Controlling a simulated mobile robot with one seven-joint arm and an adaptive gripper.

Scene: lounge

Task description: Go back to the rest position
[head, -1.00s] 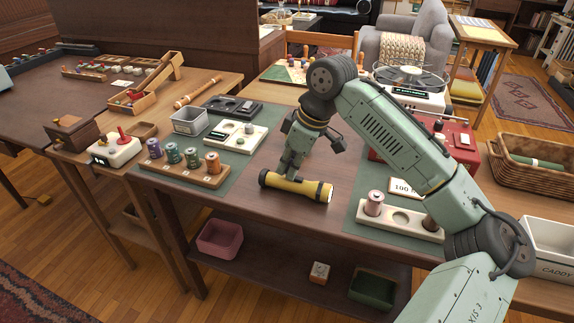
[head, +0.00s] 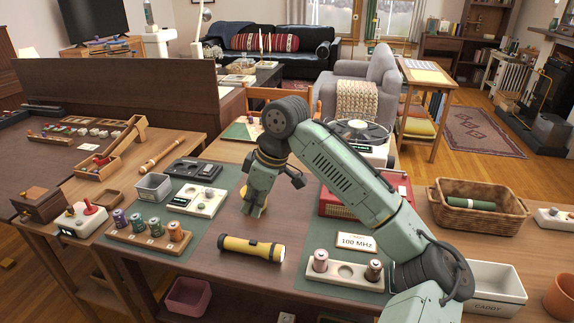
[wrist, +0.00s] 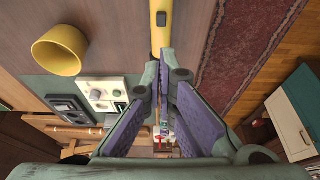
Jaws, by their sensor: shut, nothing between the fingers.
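My gripper (head: 253,210) points down above the wooden table (head: 225,278), in the middle of the head view. It is shut and empty. A yellow and black flashlight (head: 250,248) lies on its side on the table, in front of the gripper and apart from it. In the wrist view the shut fingers (wrist: 163,72) fill the middle, and part of the flashlight (wrist: 160,35) shows beyond them at the top. A yellow cup (wrist: 58,55) shows at the left of the wrist view; in the head view it is mostly hidden behind the gripper.
A spool rack (head: 150,240), a grey bin (head: 153,187) and a white panel (head: 205,205) stand to the left. A red radio (head: 335,205), a "100 MHz" card (head: 356,242) and a holder with two spools (head: 345,273) are to the right. A wicker basket (head: 480,218) is farther right.

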